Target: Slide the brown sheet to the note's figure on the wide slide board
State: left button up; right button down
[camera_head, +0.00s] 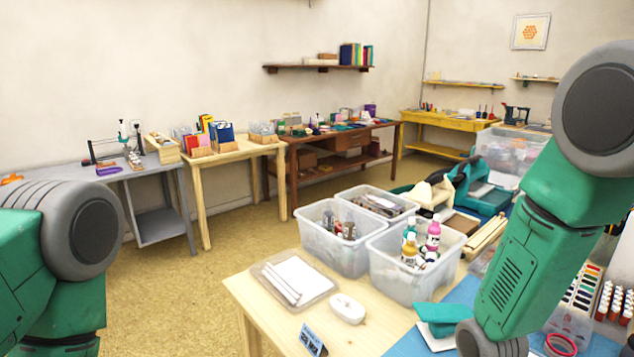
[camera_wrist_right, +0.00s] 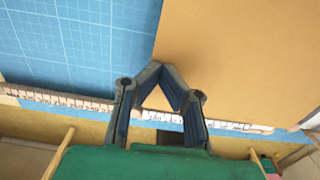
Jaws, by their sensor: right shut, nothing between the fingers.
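The brown sheet (camera_wrist_right: 235,60) fills the upper right of the right wrist view, its left edge bordering the blue gridded board (camera_wrist_right: 70,45). A ruled scale strip (camera_wrist_right: 75,101) runs across the board below the sheet; its figures are too blurred to read. My right gripper (camera_wrist_right: 155,72) is shut and empty, its fingertips over the sheet's lower left corner; I cannot tell whether they touch it. A small blue card (camera_head: 312,341) stands at the table's front in the head view; I cannot tell whether it is the note. My left gripper is out of view.
In the head view, clear bins (camera_head: 333,236) with bottles stand on the wooden table (camera_head: 262,312). A teal pad (camera_head: 440,312) sits beside my right arm.

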jog(key=shift+s+a+p, duration=0.3)
jog(key=shift+a+p, duration=0.05)
jog(key=shift+a, duration=0.1)
dwell(0.4)
jog(key=shift+s+a+p, duration=0.1)
jog(key=shift+a+p, duration=0.05)
jog(key=shift+p, duration=0.2)
jog(key=shift+s+a, duration=0.15)
jog(key=shift+a, duration=0.05)
dwell(0.5)
jog(key=shift+p, duration=0.3)
notch_tip(320, 180, up, 7)
jog(key=p, duration=0.6)
jog(key=shift+p, duration=0.3)
